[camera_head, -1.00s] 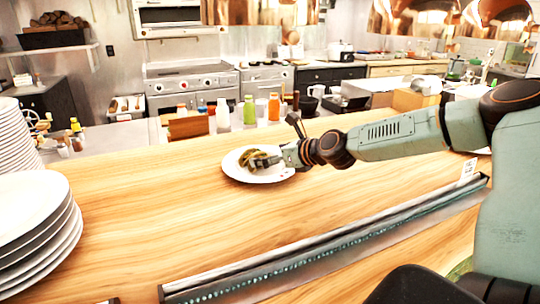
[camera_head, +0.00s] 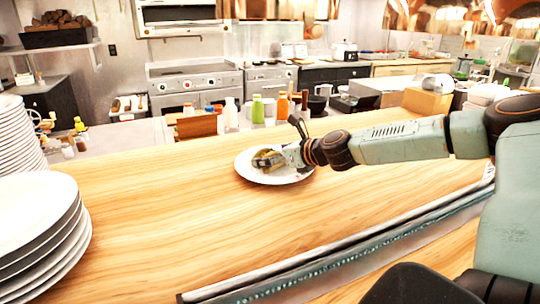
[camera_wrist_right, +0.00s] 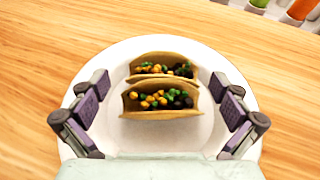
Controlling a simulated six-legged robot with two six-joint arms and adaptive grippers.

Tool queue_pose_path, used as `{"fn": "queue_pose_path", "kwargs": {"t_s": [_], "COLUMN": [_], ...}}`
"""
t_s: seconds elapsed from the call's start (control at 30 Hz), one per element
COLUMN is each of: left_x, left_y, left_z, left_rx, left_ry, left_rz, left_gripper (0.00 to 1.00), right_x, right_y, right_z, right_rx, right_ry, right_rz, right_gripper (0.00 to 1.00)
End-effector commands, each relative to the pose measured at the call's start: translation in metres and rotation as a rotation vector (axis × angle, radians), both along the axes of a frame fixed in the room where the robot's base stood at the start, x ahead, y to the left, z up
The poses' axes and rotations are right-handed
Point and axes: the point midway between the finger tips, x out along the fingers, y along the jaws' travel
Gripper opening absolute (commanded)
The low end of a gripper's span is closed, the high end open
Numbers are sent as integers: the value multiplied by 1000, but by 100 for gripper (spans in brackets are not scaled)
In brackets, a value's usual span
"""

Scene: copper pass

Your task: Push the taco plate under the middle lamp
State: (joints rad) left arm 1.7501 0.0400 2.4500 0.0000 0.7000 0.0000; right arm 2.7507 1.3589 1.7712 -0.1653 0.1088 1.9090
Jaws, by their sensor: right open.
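In the right wrist view the plate (camera_wrist_right: 150,46) carries two filled tacos (camera_wrist_right: 160,100), side by side. My right gripper (camera_wrist_right: 159,92) is open, its fingers over the plate on either side of the tacos, apart from them. In the head view the right gripper (camera_head: 281,158) reaches the plate from the right and partly hides the tacos. Copper lamps (camera_head: 275,8) hang along the top edge, cut off; I cannot tell which is the middle one. My left gripper is not in view.
A stack of white plates (camera_head: 45,245) stands at the left front, with another behind it. Bottles (camera_head: 257,108) stand beyond the counter's back edge. A metal rail (camera_head: 350,245) runs along the front. The counter (camera_head: 160,210) is clear between the stacks and the taco plate.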

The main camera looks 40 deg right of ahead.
Motion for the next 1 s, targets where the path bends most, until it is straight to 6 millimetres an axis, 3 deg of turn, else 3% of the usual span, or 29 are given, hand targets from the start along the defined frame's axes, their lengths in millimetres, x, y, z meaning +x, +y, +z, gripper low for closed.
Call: {"fn": "queue_pose_path", "kwargs": {"t_s": [0.2,1.0], "left_x": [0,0], "left_y": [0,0], "left_z": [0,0], "left_rx": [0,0], "left_ry": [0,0], "left_rz": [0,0], "left_gripper": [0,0], "right_x": [-1,2], "right_y": [0,0], "right_z": [0,-1], "right_rx": [2,-4], "right_ry": [-1,4], "right_rz": [-1,0], "right_gripper": [99,31]}}
